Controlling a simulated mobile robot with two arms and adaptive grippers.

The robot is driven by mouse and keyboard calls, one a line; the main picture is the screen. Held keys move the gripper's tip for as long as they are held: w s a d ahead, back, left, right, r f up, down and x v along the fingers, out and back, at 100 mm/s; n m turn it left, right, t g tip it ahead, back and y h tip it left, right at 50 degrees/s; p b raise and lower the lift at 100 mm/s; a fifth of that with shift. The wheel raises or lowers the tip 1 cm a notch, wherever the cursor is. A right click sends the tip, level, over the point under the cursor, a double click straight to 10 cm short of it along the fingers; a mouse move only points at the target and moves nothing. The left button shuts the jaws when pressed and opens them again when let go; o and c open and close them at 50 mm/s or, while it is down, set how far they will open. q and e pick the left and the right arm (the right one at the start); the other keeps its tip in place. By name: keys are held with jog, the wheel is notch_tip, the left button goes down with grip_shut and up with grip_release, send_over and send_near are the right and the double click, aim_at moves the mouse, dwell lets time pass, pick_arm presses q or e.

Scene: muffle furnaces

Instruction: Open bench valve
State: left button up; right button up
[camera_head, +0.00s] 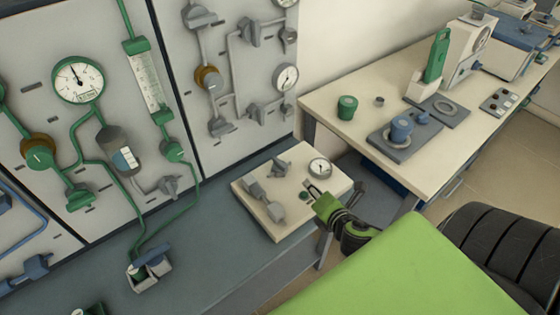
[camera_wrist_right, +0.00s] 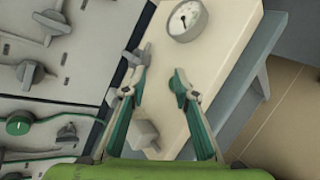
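A cream block (camera_head: 290,222) lies on the bench with grey valve fittings (camera_head: 262,199), a smaller grey handle (camera_head: 280,168) and a round gauge (camera_head: 320,168). I cannot tell which fitting is the bench valve. My right gripper (camera_head: 309,191) is at the block's right side, just in front of the gauge. In the right wrist view the right gripper (camera_wrist_right: 153,86) is open, its two fingers apart over the block with nothing between them. The gauge (camera_wrist_right: 187,20) is beyond the fingertips, and a grey knob (camera_wrist_right: 145,134) shows lower down between the fingers. My left gripper is out of view.
Wall panels with green and grey pipes, valves and gauges (camera_head: 78,80) stand behind the bench (camera_head: 215,235). A small tray (camera_head: 150,272) stands on the bench at left.

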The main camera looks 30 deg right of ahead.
aim_at(279, 161)
jog(key=w+r+n+y, duration=0.1)
jog(key=n, duration=0.2)
jog(key=w+r+n+t, duration=0.1)
jog(key=n, duration=0.2)
jog(key=w+r+n+y, duration=0.1)
jog(key=n, duration=0.2)
jog(key=shift+d+n+t+y, duration=0.2)
jog(key=shift+n+t+y, duration=0.1)
jog(key=shift+t, duration=0.1)
jog(key=n, duration=0.2)
jog(key=n+y, duration=0.2)
jog(key=n, duration=0.1)
jog(key=shift+w+a+n, duration=0.15)
jog(key=shift+w+n, duration=0.15)
jog(key=shift+w, duration=0.1)
jog(key=p+x, duration=0.1)
jog(key=x, duration=1.2)
jog(key=shift+w+a+f, duration=0.1)
jog(key=shift+w+f, duration=0.1)
jog(key=shift+w, duration=0.15)
grip_shut()
